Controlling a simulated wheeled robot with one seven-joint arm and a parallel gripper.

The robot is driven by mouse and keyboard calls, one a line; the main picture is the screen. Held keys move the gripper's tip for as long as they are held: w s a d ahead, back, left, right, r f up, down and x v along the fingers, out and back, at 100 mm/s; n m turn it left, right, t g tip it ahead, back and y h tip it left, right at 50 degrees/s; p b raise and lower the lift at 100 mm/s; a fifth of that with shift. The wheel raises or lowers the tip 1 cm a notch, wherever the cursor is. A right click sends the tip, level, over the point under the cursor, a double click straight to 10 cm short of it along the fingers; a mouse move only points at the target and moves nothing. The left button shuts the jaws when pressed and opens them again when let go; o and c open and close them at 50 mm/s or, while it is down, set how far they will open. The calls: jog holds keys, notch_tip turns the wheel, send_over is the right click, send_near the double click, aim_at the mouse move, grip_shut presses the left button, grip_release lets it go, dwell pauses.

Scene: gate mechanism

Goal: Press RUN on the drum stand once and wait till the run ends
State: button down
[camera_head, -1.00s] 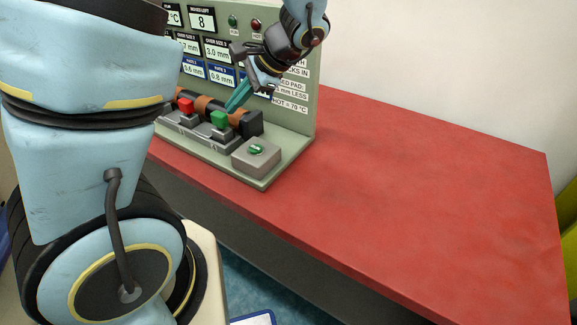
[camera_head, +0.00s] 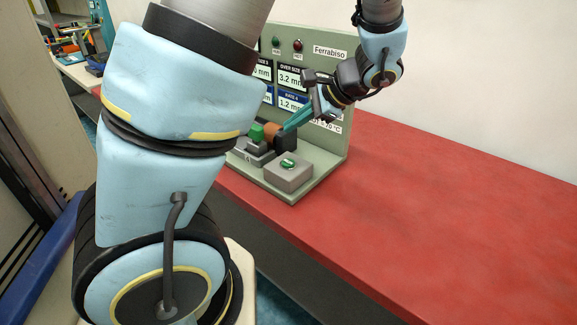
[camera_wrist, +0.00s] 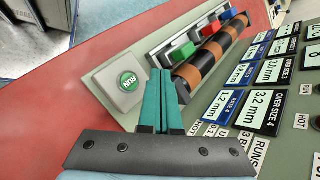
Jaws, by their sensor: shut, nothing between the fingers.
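The RUN button (camera_head: 288,163) is a round green button on a grey box at the near right end of the drum stand (camera_head: 322,180). The wrist view shows the button (camera_wrist: 128,82) with its RUN label facing up, uncovered. My gripper (camera_head: 287,128) has teal fingers, shut and empty. In the head view the fingertips are above and behind the button box, near the drum's dark end. In the wrist view the fingertips (camera_wrist: 160,74) are just right of the box, between it and the striped drum (camera_wrist: 212,52). They appear apart from the button.
A green block (camera_wrist: 182,52) and red and blue blocks sit on sliders along the drum. The upright panel (camera_wrist: 285,120) carries displays, including OVER SIZE 4 at 3.2 mm. The red table (camera_head: 450,210) is clear to the right. My arm hides the stand's left part in the head view.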

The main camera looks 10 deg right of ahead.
aim_at(293, 162)
notch_tip(293, 162, down, 7)
jog(key=b, duration=0.5)
jog(key=shift+f, duration=0.15)
dwell(1.7)
jog(key=shift+f, duration=0.3)
jog(key=shift+f+b, duration=0.35)
jog(key=shift+f, duration=0.05)
dwell(0.6)
jog(key=shift+r, duration=0.1)
jog(key=shift+r+p, duration=0.8)
notch_tip(293, 162, up, 5)
jog(key=p, duration=0.4)
